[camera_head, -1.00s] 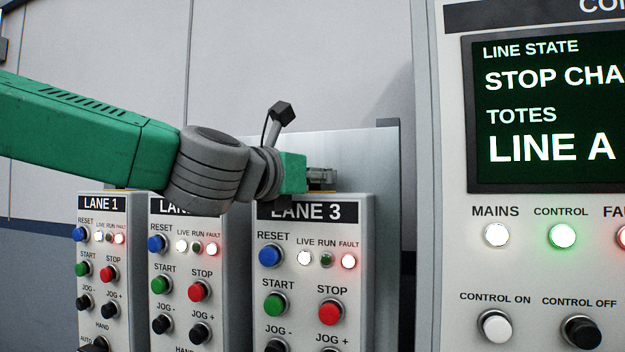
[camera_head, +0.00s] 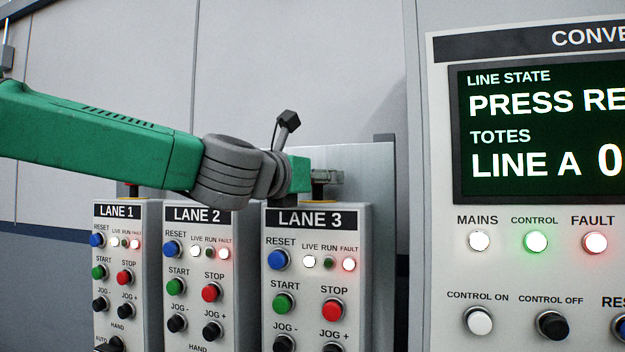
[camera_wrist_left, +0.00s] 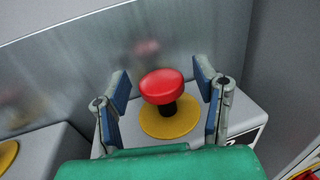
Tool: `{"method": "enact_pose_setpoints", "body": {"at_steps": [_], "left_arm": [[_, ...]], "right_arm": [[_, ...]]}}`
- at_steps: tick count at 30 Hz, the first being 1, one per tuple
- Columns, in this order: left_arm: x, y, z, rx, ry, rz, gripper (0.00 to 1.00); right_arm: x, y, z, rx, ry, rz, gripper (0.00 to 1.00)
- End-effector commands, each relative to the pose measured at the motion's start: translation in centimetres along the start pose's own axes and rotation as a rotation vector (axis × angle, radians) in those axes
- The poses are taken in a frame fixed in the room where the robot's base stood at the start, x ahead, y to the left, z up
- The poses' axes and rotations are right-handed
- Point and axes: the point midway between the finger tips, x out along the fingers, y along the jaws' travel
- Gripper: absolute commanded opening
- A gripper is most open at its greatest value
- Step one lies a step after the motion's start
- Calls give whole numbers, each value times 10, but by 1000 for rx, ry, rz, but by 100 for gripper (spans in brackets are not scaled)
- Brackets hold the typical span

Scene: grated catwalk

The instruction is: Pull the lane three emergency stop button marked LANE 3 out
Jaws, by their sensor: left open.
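The LANE 3 box (camera_head: 317,219) stands in the middle of the head view. Its emergency stop is a red mushroom button (camera_wrist_left: 162,86) on a black stem above a yellow disc (camera_wrist_left: 170,124) on the box top. A length of stem shows between red head and disc. My left gripper (camera_wrist_left: 164,84) is open, with one blue-padded finger on each side of the red head and visible gaps to both. In the head view the left gripper (camera_head: 328,177) is just above the box top and hides the red head. My right gripper is in neither view.
The LANE 2 box (camera_head: 200,216) and LANE 1 box (camera_head: 117,211) stand to the left. A metal plate (camera_head: 365,170) rises behind the LANE 3 box. A large console (camera_head: 435,215) on the right has a screen reading "PRESS RE", cut off.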

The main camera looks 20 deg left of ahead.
Motion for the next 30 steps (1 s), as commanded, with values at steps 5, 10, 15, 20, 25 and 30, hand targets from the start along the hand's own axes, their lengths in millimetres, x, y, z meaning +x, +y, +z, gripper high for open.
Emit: {"method": "enact_pose_setpoints", "body": {"at_steps": [5,10,15,20,25,30], "left_arm": [[-18,0,0,-2,-1,-1,55],[-55,0,1,-2,-4,-2,55],[-90,0,1,-1,-5,-1,55],[-111,1,0,-3,-3,-1,55],[-121,0,0,0,-3,0,55],[-122,-1,0,1,-2,0,55]], "right_arm": [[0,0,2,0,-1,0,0],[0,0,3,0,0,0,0],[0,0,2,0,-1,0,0],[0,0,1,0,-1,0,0],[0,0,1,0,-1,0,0],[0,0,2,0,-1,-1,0]]}}
